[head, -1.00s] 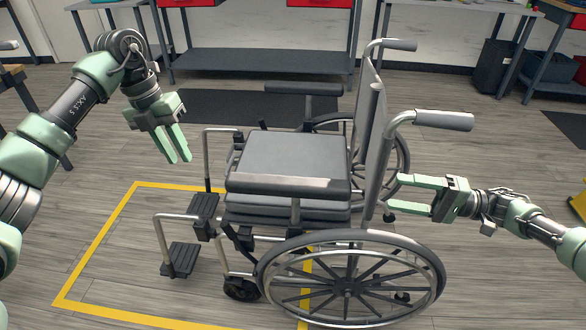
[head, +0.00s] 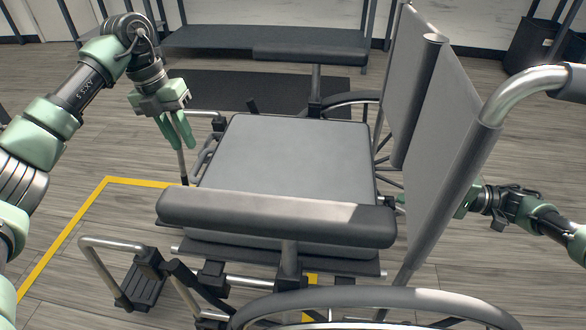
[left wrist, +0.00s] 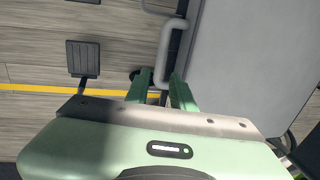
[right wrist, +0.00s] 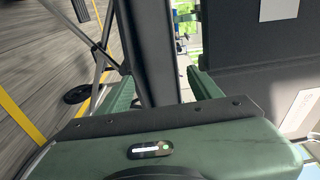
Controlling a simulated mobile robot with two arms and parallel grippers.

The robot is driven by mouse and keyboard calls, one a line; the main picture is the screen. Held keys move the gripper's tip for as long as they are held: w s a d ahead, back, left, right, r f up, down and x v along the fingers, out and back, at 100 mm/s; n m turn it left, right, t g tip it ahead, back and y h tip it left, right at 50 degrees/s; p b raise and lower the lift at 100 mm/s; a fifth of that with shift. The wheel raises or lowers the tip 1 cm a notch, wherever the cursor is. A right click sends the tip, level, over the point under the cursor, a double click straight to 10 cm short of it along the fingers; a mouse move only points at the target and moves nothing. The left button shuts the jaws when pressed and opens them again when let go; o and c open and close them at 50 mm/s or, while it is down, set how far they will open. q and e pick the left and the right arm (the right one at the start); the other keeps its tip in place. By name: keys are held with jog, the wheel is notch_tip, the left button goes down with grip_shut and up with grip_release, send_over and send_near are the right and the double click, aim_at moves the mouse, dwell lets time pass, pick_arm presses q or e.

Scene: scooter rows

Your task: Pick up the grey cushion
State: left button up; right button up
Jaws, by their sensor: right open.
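The grey cushion (head: 290,165) lies flat on the wheelchair seat, between the armrests and in front of the backrest. It also fills the right of the left wrist view (left wrist: 250,60). My left gripper (head: 182,140) points down, empty, with a narrow gap between its fingers. It is beside the cushion's front edge, above a metal tube of the wheelchair. My right gripper is mostly hidden behind the backrest in the head view. In the right wrist view my right gripper (right wrist: 162,88) is open, with a dark bar passing across the gap. I cannot tell whether it touches the bar.
The near armrest (head: 275,218) crosses in front of the cushion. The far armrest (head: 310,54) and backrest (head: 450,150) border it. A push handle (head: 535,85) juts at the right. A footrest (head: 145,285) is front left. Yellow floor tape (head: 62,235) runs at the left.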

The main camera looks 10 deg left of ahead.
aim_at(196, 165)
pick_arm(q)
jog(key=shift+d+f, duration=0.25)
jog(key=shift+f, duration=1.05)
jog(key=shift+d+f, duration=0.25)
jog(key=shift+f, duration=1)
jog(key=shift+d+f, duration=0.25)
jog(key=shift+f, duration=1.05)
pick_arm(e)
jog(key=w+a, duration=0.1)
jog(key=a, duration=0.6)
jog(key=shift+a, duration=0.4)
pick_arm(q)
jog(key=c, duration=0.4)
pick_arm(e)
jog(key=c, duration=0.4)
pick_arm(q)
grip_shut()
pick_arm(e)
grip_shut()
jog(key=shift+r, duration=0.1)
